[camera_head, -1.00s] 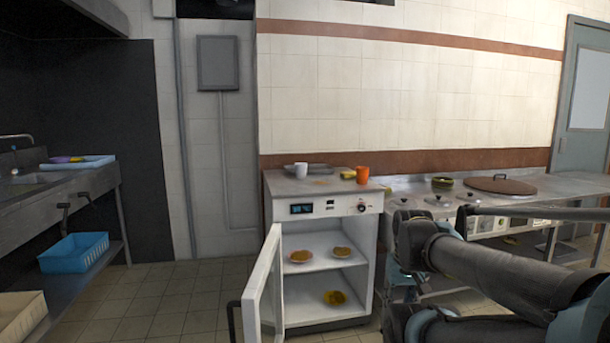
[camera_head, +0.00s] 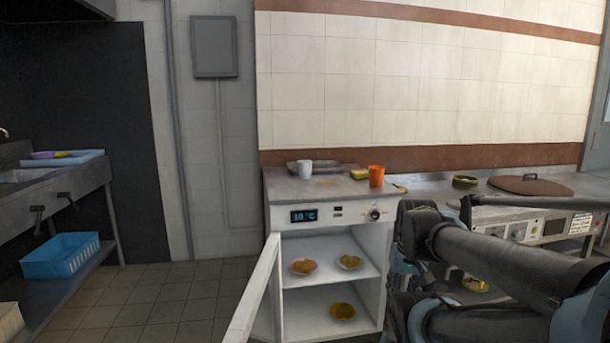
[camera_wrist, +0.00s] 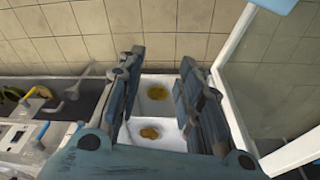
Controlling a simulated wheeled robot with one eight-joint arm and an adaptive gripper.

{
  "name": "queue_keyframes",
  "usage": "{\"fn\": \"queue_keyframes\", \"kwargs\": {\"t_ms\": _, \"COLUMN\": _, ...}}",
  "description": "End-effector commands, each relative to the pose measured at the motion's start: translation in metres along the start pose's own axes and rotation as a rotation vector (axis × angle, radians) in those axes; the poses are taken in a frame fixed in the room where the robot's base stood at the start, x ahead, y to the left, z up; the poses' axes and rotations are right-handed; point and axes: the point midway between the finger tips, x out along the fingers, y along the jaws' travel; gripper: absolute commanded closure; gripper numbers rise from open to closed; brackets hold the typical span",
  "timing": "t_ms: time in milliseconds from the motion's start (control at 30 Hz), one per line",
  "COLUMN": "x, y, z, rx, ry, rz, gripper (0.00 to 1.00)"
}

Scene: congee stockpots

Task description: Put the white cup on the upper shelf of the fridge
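The white cup (camera_head: 305,169) stands upright on top of the small white fridge (camera_head: 296,216), toward the back left. The fridge door (camera_head: 262,290) is swung open to the left. The upper shelf (camera_head: 318,272) holds two small plates of food (camera_head: 303,267), with bare room around them. A yellow item (camera_head: 342,310) lies on the lower level. My gripper (camera_wrist: 160,82) is open in the wrist view, with nothing between its fingers. The fridge interior shows beyond and between them. In the head view my arm is to the right of the fridge, and the gripper's fingertips are not clear there.
An orange cup (camera_head: 376,175), a yellow sponge (camera_head: 359,173) and a grey tray (camera_head: 314,164) also sit on the fridge top. A steel counter (camera_head: 545,195) with a brown lid (camera_head: 531,185) stands at right. Floor (camera_head: 170,306) is clear at left.

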Motion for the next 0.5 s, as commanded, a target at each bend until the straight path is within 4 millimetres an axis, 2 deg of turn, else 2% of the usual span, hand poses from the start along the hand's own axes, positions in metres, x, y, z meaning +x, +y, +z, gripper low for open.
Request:
{"fn": "queue_keyframes", "kwargs": {"t_ms": 100, "x": 0.000, "y": 0.000, "z": 0.000, "rx": 0.000, "ry": 0.000, "rz": 0.000, "gripper": 0.67}}
{"fn": "queue_keyframes", "kwargs": {"t_ms": 167, "x": 0.000, "y": 0.000, "z": 0.000, "rx": 0.000, "ry": 0.000, "rz": 0.000, "gripper": 0.55}}
{"fn": "queue_keyframes", "kwargs": {"t_ms": 267, "x": -0.009, "y": -0.003, "z": 0.003, "rx": -0.009, "ry": 0.020, "rz": -0.010, "gripper": 0.33}}
{"fn": "queue_keyframes", "kwargs": {"t_ms": 300, "x": -0.011, "y": -0.005, "z": -0.003, "rx": -0.019, "ry": 0.027, "rz": -0.019, "gripper": 0.24}}
{"fn": "queue_keyframes", "kwargs": {"t_ms": 333, "x": -0.014, "y": -0.008, "z": -0.008, "rx": -0.028, "ry": 0.035, "rz": -0.028, "gripper": 0.20}}
{"fn": "queue_keyframes", "kwargs": {"t_ms": 467, "x": -0.029, "y": -0.025, "z": -0.045, "rx": -0.086, "ry": 0.085, "rz": -0.088, "gripper": 0.20}}
{"fn": "queue_keyframes", "kwargs": {"t_ms": 500, "x": -0.035, "y": -0.032, "z": -0.060, "rx": -0.110, "ry": 0.108, "rz": -0.111, "gripper": 0.20}}
